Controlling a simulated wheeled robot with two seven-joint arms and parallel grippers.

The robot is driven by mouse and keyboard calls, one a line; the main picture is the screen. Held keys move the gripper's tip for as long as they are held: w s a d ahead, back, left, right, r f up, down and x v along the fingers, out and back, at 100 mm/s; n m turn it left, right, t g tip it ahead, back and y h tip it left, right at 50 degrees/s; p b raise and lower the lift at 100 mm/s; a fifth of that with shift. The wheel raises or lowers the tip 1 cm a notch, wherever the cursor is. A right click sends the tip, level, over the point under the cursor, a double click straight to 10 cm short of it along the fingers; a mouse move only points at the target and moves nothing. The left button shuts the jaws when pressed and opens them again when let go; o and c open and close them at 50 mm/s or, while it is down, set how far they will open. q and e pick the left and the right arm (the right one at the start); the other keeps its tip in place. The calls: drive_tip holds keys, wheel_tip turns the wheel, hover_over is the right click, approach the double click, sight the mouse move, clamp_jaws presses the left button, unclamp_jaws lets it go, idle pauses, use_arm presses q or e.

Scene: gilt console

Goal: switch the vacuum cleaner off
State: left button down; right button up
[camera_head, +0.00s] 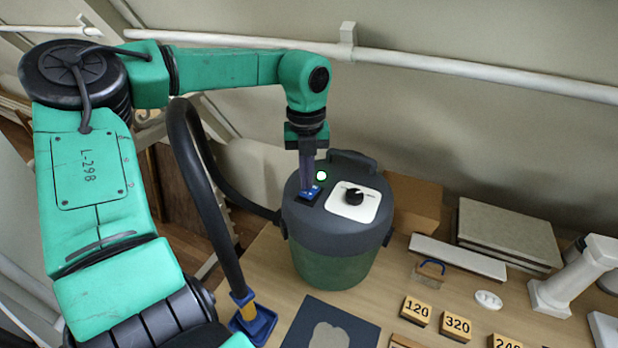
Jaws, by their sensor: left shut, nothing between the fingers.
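The vacuum cleaner (332,260) stands upright on the wooden table, with a dark grey lid and a green lower body. My right gripper is not in view.
A black hose (205,190) loops left of the cleaner to a blue nozzle (256,325). Numbered blocks (457,325), a dark mat (312,312), stacked grey slabs (507,232) and a white column (575,275) lie around. A white pipe (430,63) runs along the wall behind.

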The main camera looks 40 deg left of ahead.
sight(307, 193)
use_arm(q)
drive_tip(key=shift+f, duration=0.15)
idle(0.5)
drive_tip(key=shift+f+b, duration=0.9)
drive_tip(key=shift+b, duration=0.05)
drive_tip(key=shift+s, duration=0.1)
drive_tip(key=shift+r+p, duration=2.35)
drive_tip(key=shift+r, duration=1.25)
drive_tip(key=shift+f, duration=0.1)
